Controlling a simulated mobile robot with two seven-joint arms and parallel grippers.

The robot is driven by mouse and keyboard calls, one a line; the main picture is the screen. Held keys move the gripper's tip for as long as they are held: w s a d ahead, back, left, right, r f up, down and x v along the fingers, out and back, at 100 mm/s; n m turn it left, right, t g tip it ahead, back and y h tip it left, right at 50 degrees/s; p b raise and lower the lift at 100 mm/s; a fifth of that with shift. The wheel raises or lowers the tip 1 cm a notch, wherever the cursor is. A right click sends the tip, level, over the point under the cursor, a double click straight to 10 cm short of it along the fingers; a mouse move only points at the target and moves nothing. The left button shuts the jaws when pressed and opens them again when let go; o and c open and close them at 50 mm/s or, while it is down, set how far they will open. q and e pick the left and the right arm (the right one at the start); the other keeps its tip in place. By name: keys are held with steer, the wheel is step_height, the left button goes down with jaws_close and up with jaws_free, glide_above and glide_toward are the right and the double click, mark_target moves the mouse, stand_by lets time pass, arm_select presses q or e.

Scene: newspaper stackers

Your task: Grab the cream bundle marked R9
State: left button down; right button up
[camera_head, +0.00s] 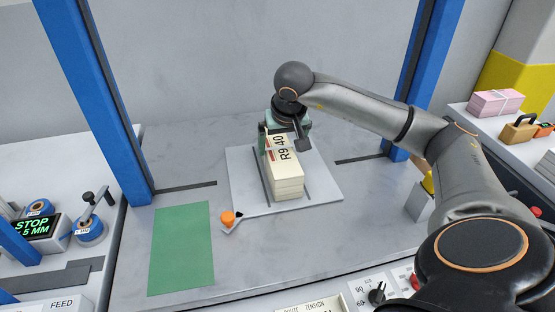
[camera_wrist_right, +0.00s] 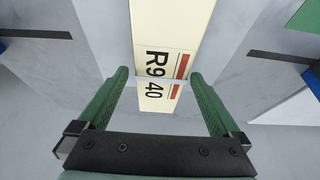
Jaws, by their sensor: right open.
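The cream bundle (camera_head: 286,178) is a stack with a printed top reading R9 40 and a red stripe. It lies on a pale square plate (camera_head: 322,190) in the middle of the bench. My right gripper (camera_head: 281,143) is at the far end of the bundle, with its green fingers open. In the right wrist view, the fingers of the right gripper (camera_wrist_right: 159,76) stand on either side of the bundle (camera_wrist_right: 168,35), with visible gaps. I cannot tell how deep the fingertips reach. My left gripper is not in view.
A green mat (camera_head: 181,248) lies left of the plate. A small orange-knobbed piece (camera_head: 228,217) sits at the plate's left corner. Blue posts (camera_head: 100,90) flank the bench. A pink bundle (camera_head: 495,102) lies on the right side table. A STOP display (camera_head: 35,227) stands left.

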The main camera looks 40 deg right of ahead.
mark_target(279, 150)
steer(key=x, duration=0.5)
steer(key=shift+w+a+f, duration=0.1)
steer(key=shift+f, duration=0.3)
steer(key=shift+c, duration=0.2)
jaws_close()
steer(key=shift+w+r, duration=0.1)
steer(key=shift+r, duration=0.15)
